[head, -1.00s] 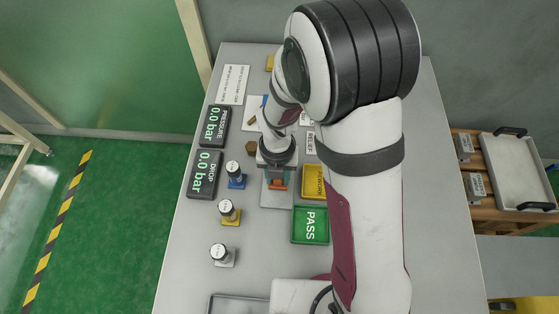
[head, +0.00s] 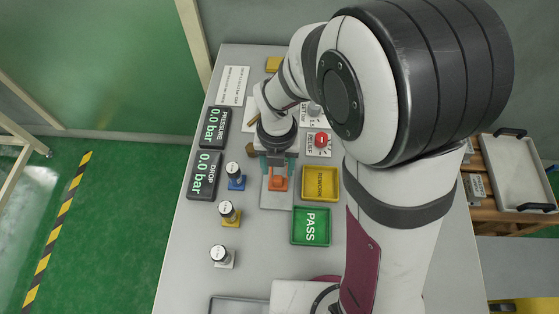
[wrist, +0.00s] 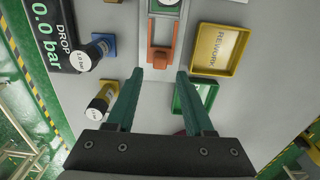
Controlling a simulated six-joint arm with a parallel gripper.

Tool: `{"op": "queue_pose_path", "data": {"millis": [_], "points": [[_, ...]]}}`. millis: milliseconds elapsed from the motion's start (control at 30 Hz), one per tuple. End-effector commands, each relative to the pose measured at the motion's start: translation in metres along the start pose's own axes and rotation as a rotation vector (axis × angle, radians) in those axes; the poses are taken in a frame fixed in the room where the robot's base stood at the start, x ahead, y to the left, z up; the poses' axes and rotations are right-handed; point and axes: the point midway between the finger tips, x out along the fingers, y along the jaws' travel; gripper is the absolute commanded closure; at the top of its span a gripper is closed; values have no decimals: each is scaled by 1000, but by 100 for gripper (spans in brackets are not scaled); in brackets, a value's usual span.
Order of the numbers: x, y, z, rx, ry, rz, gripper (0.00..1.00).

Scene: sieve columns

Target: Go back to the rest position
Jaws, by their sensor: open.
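My gripper (head: 278,168) is open and empty over the grey fixture plate in the middle of the bench. In the wrist view its two green fingers (wrist: 160,75) stand apart. An orange fork-shaped part (wrist: 161,57) lies just ahead of the fingertips, on the fixture. It also shows in the head view (head: 277,184), in front of the gripper. I cannot tell the exact height of the fingers above it. My arm reaches in from the right and hides part of the bench.
Blue (head: 236,175), yellow (head: 229,213) and white (head: 222,256) white-capped pieces stand at left, beside the PRESSURE (head: 214,127) and DROP (head: 203,175) displays. The yellow REWORK tray (head: 320,183), green PASS tray (head: 311,226) and red button (head: 321,139) are at right.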

Motion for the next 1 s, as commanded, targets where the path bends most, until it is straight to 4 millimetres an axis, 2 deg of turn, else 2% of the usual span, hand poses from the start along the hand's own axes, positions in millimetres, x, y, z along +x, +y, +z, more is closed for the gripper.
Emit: {"op": "queue_pose_path", "data": {"millis": [367,467,567,600,667,700,767,800,900,933,967,1000], "points": [[0,0,0,5,0,0,48],[-12,-9,-4,185,0,5,48],[-43,-33,-20,715,11,17,48],[-57,-44,-30,997,21,22,48],[-76,-60,-49,1433,43,25,48],[-87,-69,-63,1722,61,25,48],[-100,-80,-84,2148,94,20,48],[-108,-85,-98,2416,118,13,48],[-119,-93,-128,2989,183,-21,48],[-121,-94,-135,3126,202,-34,48],[-123,-95,-141,-3023,-204,44,48],[-124,-96,-148,-2890,-205,57,48]]}}
